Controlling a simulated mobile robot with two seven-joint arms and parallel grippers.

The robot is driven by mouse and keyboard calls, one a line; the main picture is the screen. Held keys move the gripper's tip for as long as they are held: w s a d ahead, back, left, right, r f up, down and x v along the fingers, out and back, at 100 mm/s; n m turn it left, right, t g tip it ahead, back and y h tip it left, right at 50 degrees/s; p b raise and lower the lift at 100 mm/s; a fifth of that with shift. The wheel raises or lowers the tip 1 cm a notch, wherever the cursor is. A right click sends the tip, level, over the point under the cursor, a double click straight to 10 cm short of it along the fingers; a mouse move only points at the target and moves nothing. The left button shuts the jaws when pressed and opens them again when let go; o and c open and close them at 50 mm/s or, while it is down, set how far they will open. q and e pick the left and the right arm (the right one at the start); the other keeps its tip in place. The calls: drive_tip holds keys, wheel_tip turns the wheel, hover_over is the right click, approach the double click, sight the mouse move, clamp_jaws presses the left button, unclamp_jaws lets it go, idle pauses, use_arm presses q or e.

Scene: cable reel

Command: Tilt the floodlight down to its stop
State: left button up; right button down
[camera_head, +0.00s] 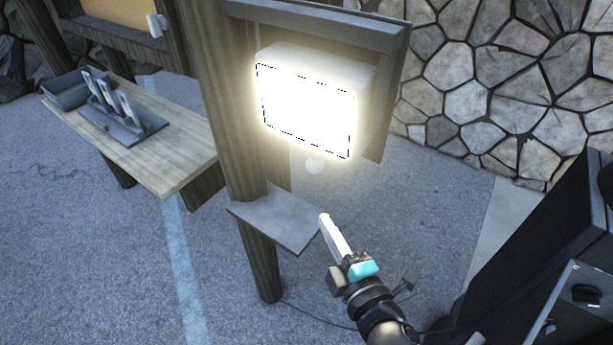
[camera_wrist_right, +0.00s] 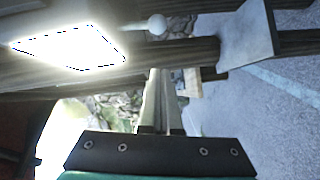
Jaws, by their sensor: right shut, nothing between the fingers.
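The floodlight (camera_head: 306,110) is a lit, glowing white rectangle with a dark dashed edge, mounted under a small roof on wooden posts. Its glare hides the details of its mount. A pale round knob (camera_head: 314,166) sits just below its lower edge. In the right wrist view the floodlight (camera_wrist_right: 72,48) is at the upper left, with the knob (camera_wrist_right: 157,25) to the right of it. My right gripper (camera_head: 325,217) is shut and empty, below the floodlight and knob and apart from them, near the right end of the small shelf. My left gripper is not in view.
A small grey shelf (camera_head: 275,222) juts from the post (camera_head: 222,110) below the floodlight. A wooden bench (camera_head: 185,157) at left carries a grey tray and a rack with upright pieces. A stone wall (camera_head: 500,80) stands behind. Dark equipment (camera_head: 545,240) is at right.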

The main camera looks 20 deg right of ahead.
drive_tip(key=p, duration=0.2)
approach(309, 168)
drive_tip(key=w+a, duration=0.2)
drive_tip(key=w, duration=0.3)
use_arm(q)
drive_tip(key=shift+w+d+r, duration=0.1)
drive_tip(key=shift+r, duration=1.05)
use_arm(e)
drive_tip(key=shift+w+d+f+n, duration=0.25)
drive_tip(key=shift+w+d+n, duration=0.2)
drive_tip(key=shift+d, duration=0.25)
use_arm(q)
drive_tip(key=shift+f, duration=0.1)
use_arm(e)
drive_tip(key=shift+d, duration=0.1)
